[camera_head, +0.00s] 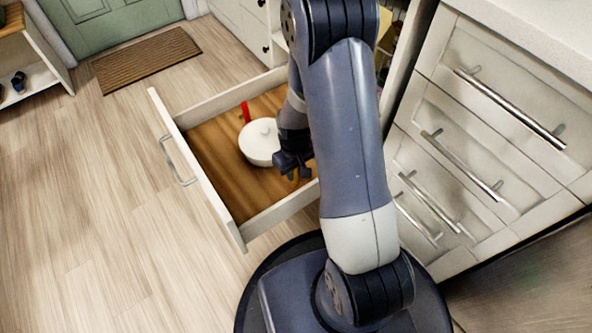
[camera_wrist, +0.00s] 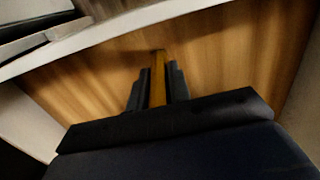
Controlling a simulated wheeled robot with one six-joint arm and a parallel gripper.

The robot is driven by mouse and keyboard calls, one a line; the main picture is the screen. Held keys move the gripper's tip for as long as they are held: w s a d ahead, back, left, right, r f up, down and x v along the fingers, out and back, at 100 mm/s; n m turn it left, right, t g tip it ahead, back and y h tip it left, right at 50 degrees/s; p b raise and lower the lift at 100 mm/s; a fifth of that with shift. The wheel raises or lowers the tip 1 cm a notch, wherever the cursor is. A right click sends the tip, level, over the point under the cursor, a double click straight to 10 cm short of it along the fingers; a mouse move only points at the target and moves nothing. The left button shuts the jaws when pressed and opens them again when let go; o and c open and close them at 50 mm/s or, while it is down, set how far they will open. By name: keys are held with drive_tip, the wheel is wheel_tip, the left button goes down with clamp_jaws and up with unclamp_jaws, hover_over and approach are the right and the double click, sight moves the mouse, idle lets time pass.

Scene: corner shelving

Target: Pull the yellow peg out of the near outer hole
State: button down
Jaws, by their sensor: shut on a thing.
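The yellow peg (camera_wrist: 158,82) shows in the wrist view as a narrow yellow-orange bar between the two dark fingers of my gripper (camera_wrist: 158,90). The fingers are shut on it. Its far end appears against the wooden bottom of an open drawer (camera_wrist: 215,55). I cannot tell whether it is still in a hole, as no hole shows. In the head view my gripper (camera_head: 294,170) is low over the right side of the drawer (camera_head: 205,170), and the peg is not clear there.
A white lidded pot (camera_head: 258,146) with a red handle (camera_head: 245,111) sits in the drawer, close left of my gripper. The drawer's white walls surround the gripper. White cabinets with bar handles (camera_head: 510,110) stand at the right. The floor (camera_head: 90,210) at the left is clear.

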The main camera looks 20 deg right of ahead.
drive_tip(key=shift+s+r+p, duration=0.1)
drive_tip(key=shift+r+p, duration=0.65)
drive_tip(key=shift+r, duration=0.45)
